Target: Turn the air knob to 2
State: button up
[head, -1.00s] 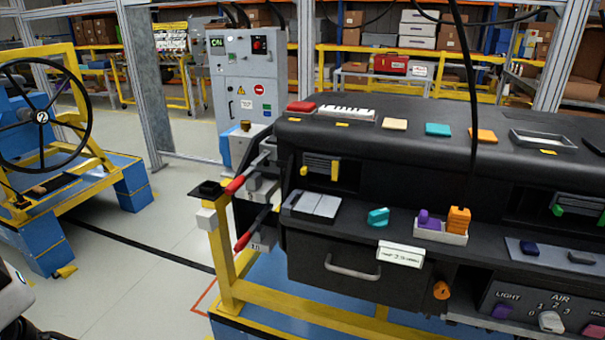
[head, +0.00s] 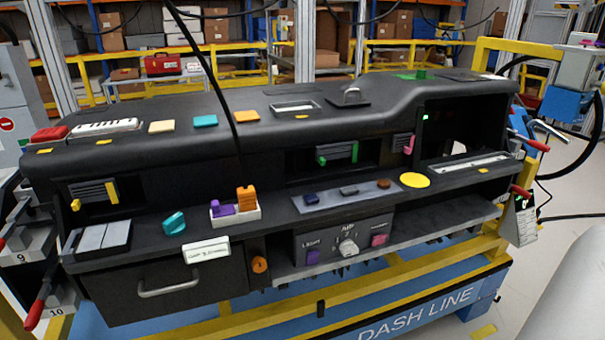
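The air knob (head: 348,248) is a white round knob on the dark control panel (head: 330,237) at the lower middle of the dashboard. Small numbers sit around it under the label AIR, too small to read for certain, and I cannot tell which one it points to. My gripper is not in view. A pale smooth surface at the lower right edge may be part of my arm.
The dashboard (head: 185,122) stands on a yellow and blue stand (head: 425,308). Red-handled clamps (head: 36,312) stick out at its left end, others at the right. A black cable (head: 205,65) hangs in front of it. Grey floor is open at the right.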

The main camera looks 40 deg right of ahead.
aim_at(347, 248)
jog(key=z, duration=1.3)
jog(key=k+l+z, duration=0.2)
jog(key=z, duration=0.25)
jog(key=l, duration=0.05)
